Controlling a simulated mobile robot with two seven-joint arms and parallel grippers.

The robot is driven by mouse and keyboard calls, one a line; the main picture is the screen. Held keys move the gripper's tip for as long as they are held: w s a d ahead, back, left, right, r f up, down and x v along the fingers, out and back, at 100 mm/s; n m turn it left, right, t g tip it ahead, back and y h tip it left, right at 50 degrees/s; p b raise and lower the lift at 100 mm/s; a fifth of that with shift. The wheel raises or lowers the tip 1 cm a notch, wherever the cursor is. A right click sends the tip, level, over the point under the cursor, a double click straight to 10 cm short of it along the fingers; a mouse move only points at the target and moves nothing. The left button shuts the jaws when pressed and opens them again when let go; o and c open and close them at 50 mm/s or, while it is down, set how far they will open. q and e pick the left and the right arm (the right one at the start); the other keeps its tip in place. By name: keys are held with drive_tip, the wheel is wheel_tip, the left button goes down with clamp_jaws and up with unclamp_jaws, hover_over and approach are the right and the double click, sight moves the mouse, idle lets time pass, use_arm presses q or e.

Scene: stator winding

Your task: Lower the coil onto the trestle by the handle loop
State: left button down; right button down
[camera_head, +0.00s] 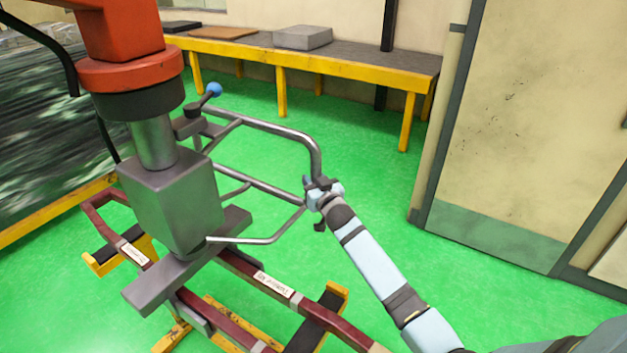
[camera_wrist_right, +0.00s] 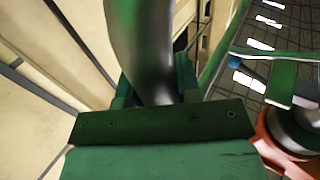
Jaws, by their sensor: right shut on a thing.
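The dark red coil (camera_head: 237,263), with white labels, hangs level under a grey lifting head (camera_head: 172,203) with a clamp bar (camera_head: 150,288). The yellow trestle (camera_head: 103,265) with black pads stands beneath and beside the coil; I cannot tell whether they touch. The grey tubular handle loop (camera_head: 270,127) reaches right from the lifting head. My right gripper (camera_head: 320,190) is shut on the loop's outer bend. In the right wrist view the loop (camera_wrist_right: 155,45) runs between the fingers of the gripper (camera_wrist_right: 155,92). My left gripper is out of view.
An orange and black lifter column (camera_head: 125,60) stands above the head. A blue-knobbed lever (camera_head: 213,90) sits at the loop's top. A yellow-legged bench (camera_head: 345,65) with a grey block stands at the back. A beige cabinet (camera_head: 525,110) stands right. Green floor between is clear.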

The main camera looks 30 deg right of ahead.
drive_tip(key=shift+s+f, duration=0.2)
drive_tip(key=shift+f, duration=0.8)
drive_tip(key=c, duration=1.2)
unclamp_jaws()
drive_tip(key=o, duration=0.3)
drive_tip(key=shift+w+d+f, duration=0.1)
drive_tip(key=shift+w+f, duration=0.05)
drive_tip(key=shift+o, duration=0.8)
drive_tip(key=shift+w+d+f, duration=0.1)
drive_tip(key=shift+w, duration=0.1)
drive_tip(key=shift+s+r, duration=0.2)
drive_tip(key=shift+r, duration=0.2)
drive_tip(key=s, duration=1.3)
drive_tip(key=shift+s+a+f+b, duration=0.25)
drive_tip(key=shift+a+b, duration=0.05)
drive_tip(key=shift+a, duration=0.1)
